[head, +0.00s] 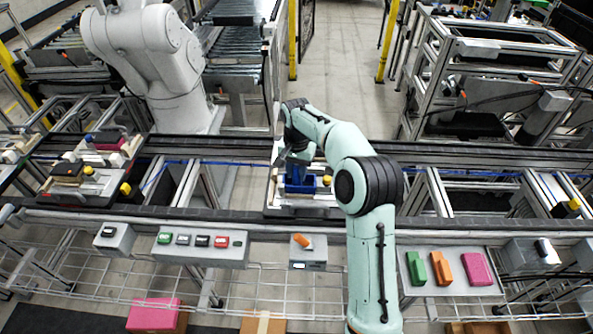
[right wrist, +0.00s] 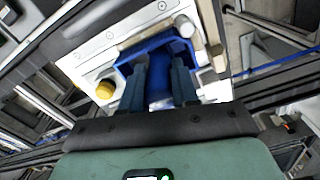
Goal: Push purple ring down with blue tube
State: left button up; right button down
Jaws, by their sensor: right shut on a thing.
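My right gripper (head: 294,168) is over the pallet (head: 280,200) in the middle of the conveyor. In the right wrist view its two dark fingers (right wrist: 160,80) are shut on the blue tube (right wrist: 158,92), which shows between them. The tube is at the blue open-topped fixture (right wrist: 126,68), and the fingers reach inside its walls. The fixture also shows in the head view (head: 324,184), partly behind my gripper. I cannot see a purple ring; the inside of the fixture is mostly hidden by the fingers and tube. My left gripper is not in view.
A yellow knob (right wrist: 105,90) sits on the pallet beside the fixture. In front of the conveyor are a grey box with an orange switch (head: 302,241), a button panel (head: 200,247) and a tray with green, orange and pink blocks (head: 450,283). A white robot arm (head: 150,50) stands behind left.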

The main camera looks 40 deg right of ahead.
jog(key=shift+r, duration=4.05)
